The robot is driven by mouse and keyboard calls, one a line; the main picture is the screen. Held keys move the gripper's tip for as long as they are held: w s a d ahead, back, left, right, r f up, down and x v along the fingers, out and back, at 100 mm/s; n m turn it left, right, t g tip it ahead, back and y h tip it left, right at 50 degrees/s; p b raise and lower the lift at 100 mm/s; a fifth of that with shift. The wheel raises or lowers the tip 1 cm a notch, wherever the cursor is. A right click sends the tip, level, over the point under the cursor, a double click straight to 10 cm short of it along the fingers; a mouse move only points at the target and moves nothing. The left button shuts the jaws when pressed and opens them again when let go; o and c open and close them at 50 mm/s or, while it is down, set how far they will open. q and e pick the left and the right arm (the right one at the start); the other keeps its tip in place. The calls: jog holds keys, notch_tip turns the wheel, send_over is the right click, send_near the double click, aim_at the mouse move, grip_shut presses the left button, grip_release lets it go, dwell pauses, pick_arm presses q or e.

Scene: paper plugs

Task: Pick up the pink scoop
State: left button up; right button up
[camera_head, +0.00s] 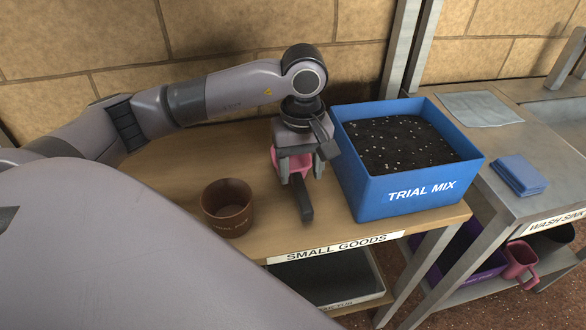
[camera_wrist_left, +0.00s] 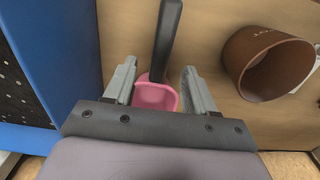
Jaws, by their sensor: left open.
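The pink scoop (camera_head: 283,160) lies on the wooden table between the brown pot and the blue box, its dark handle (camera_head: 301,200) pointing toward the table's front edge. My left gripper (camera_head: 300,172) is above it, pointing down, and hides part of the scoop. In the left wrist view the pink scoop (camera_wrist_left: 155,94) shows between the two open fingers of the left gripper (camera_wrist_left: 158,88), with the handle running away past the fingertips. I cannot tell whether the fingers touch it. My right gripper is not in view.
A brown pot (camera_head: 227,212) stands left of the scoop. A blue box (camera_head: 420,194) labelled TRIAL MIX, filled with dark soil, stands close on the right. A bench with folded blue cloths (camera_head: 519,175) is farther right. A pink watering can (camera_head: 520,263) sits on its lower shelf.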

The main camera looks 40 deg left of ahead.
aim_at(301, 187)
pick_arm(q)
jog(key=f, duration=0.6)
jog(key=shift+s+d+p, duration=0.25)
jog(key=shift+p, duration=0.1)
jog(key=shift+r, duration=0.1)
grip_shut()
